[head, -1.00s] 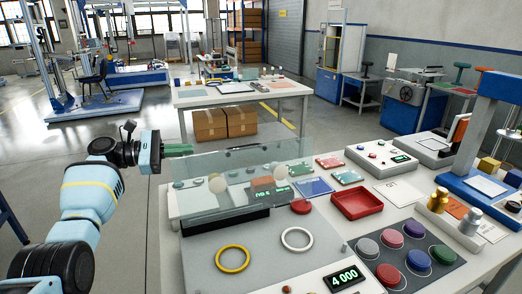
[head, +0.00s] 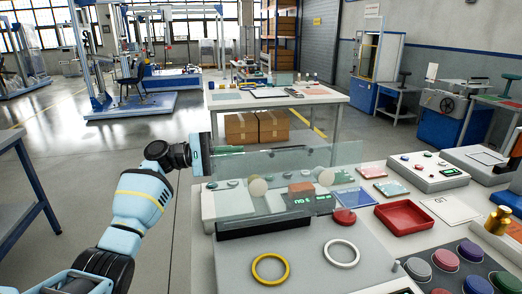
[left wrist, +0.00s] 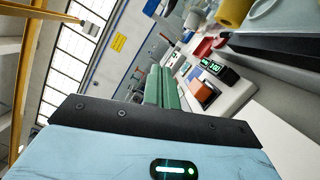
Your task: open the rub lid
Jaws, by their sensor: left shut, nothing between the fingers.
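The rub lid (head: 285,178) is a clear panel over the grey rub tester (head: 228,252). It stands raised at a steep tilt above a black bar (head: 262,224), with two round pale knobs (head: 258,187) showing at it. My left gripper (head: 242,149) is at the lid's upper left edge in the head view, its green fingers shut and empty. I cannot tell whether they touch the lid. The shut fingers also show in the left wrist view (left wrist: 160,86), where the lid cannot be made out. My right gripper is out of view.
A yellow ring (head: 270,283) and a white ring (head: 341,265) lie on the tester's top. A red tray (head: 404,232) and a red button (head: 344,216) are to the right. Another table (head: 280,98) with boxes below stands behind.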

